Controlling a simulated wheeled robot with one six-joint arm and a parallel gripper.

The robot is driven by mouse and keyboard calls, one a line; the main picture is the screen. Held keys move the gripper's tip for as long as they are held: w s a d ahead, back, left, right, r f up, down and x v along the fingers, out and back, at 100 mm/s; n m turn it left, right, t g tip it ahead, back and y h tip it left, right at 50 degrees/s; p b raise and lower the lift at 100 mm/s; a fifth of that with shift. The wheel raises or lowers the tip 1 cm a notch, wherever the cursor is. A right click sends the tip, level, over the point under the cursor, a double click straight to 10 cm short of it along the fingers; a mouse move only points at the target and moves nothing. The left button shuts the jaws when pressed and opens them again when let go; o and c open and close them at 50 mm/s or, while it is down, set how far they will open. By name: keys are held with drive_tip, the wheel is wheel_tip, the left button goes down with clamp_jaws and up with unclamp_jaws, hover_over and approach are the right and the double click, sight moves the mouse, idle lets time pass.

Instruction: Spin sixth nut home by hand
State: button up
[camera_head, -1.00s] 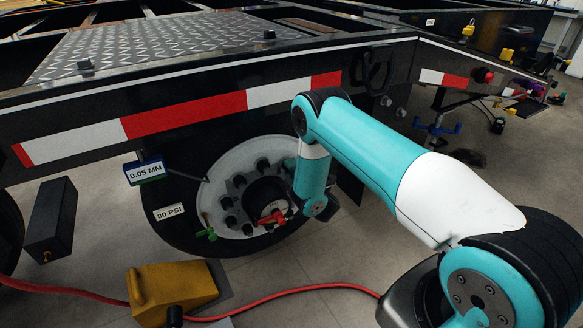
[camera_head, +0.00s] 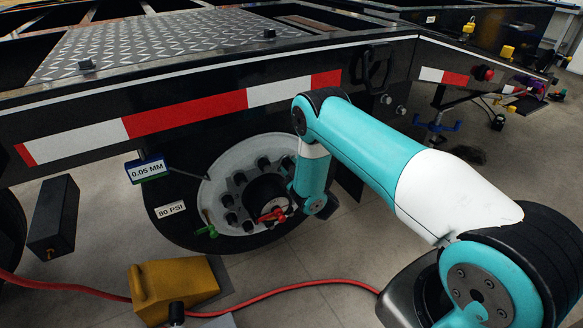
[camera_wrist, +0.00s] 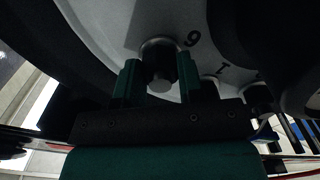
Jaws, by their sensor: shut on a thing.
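The wheel's white rim (camera_head: 215,185) carries a ring of dark nuts around a black hub (camera_head: 268,192). In the wrist view, my gripper (camera_wrist: 159,68) has its two green fingers on either side of one nut (camera_wrist: 158,46) and is shut on it. A round grey stud end shows between the fingers. A digit that reads like a 9, or a 6 upside down, is marked on the rim beside this nut. In the head view, my wrist is at the right edge of the wheel, and my arm hides the fingers and the held nut.
A red piece (camera_head: 273,215) is at the hub and a green piece (camera_head: 207,231) at the rim's lower edge. A gauge box reading 0.05 MM (camera_head: 148,170) stands left of the wheel. A yellow block (camera_head: 170,288) and a red hose (camera_head: 300,288) lie on the floor below.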

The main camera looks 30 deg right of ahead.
drive_tip(key=m, duration=0.4)
drive_tip(key=shift+s+f+m, duration=0.15)
drive_tip(key=shift+f+m, duration=0.05)
drive_tip(key=shift+m, duration=0.2)
drive_tip(key=m, duration=0.3)
drive_tip(key=shift+m, duration=0.3)
drive_tip(key=m, duration=0.4)
drive_tip(key=shift+a+m, duration=0.1)
drive_tip(key=shift+m, duration=0.2)
drive_tip(key=m, duration=0.3)
drive_tip(key=shift+m, duration=0.3)
drive_tip(key=m, duration=0.7)
drive_tip(key=shift+r, duration=0.1)
drive_tip(key=m, duration=0.3)
drive_tip(key=shift+m, duration=2.2)
